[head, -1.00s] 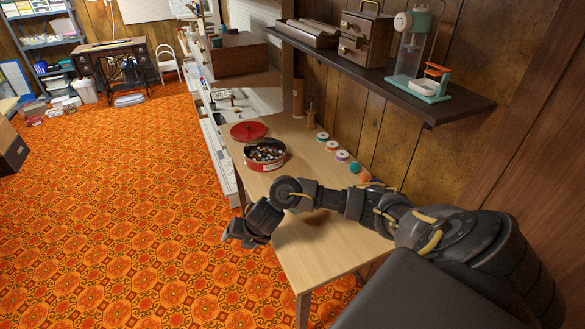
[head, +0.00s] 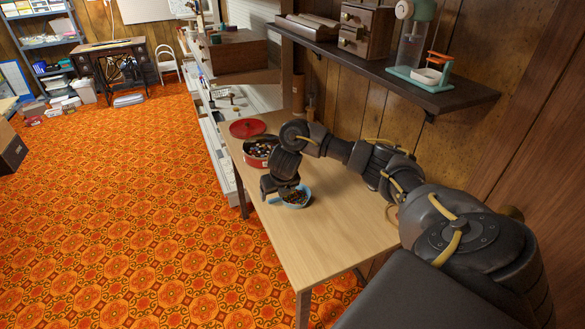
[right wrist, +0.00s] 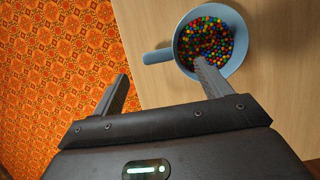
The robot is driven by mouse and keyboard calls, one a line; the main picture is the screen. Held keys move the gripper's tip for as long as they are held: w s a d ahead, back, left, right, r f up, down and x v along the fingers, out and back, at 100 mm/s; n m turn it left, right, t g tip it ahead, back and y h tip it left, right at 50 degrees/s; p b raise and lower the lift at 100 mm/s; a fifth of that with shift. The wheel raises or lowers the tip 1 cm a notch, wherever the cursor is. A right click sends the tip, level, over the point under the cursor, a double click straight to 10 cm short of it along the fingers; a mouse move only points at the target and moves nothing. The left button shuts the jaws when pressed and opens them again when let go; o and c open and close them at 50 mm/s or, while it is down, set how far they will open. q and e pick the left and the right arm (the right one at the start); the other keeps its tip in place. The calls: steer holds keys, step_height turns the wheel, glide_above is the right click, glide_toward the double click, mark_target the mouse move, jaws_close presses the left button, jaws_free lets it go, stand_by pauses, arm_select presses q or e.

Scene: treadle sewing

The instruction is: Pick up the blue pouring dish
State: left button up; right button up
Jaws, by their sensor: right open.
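The blue pouring dish (head: 301,206) sits on the wooden table, full of small multicoloured beads. In the right wrist view, the dish (right wrist: 241,56) is at the top, its short handle (right wrist: 156,57) pointing left. My right gripper (head: 277,190) is open at the dish's handle side. In the wrist view, its fingers (right wrist: 160,70) are spread apart. The right fingertip overlaps the dish's near rim and the left fingertip is left of the handle, near the table edge. I cannot tell whether either touches the dish. My left gripper is not in view.
A red round tin (head: 258,161) of small items stands just beyond the gripper, with its red lid (head: 248,128) behind. The near part of the table (head: 330,240) is clear. A dark wall shelf (head: 440,100) overhangs the far right.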

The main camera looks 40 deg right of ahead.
mark_target(275, 199)
steer(key=shift+w+f, duration=0.1)
steer(key=shift+f, duration=0.4)
steer(key=b+x, duration=0.2)
steer(key=x, duration=0.1)
steer(key=shift+w+d+f, duration=0.15)
steer(key=shift+w, duration=0.05)
steer(key=shift+w+d+f, duration=0.1)
steer(key=shift+w+f, duration=0.1)
steer(key=shift+f, duration=0.2)
steer(key=shift+r, duration=0.1)
steer(key=c, duration=1.2)
steer(key=shift+c, duration=0.3)
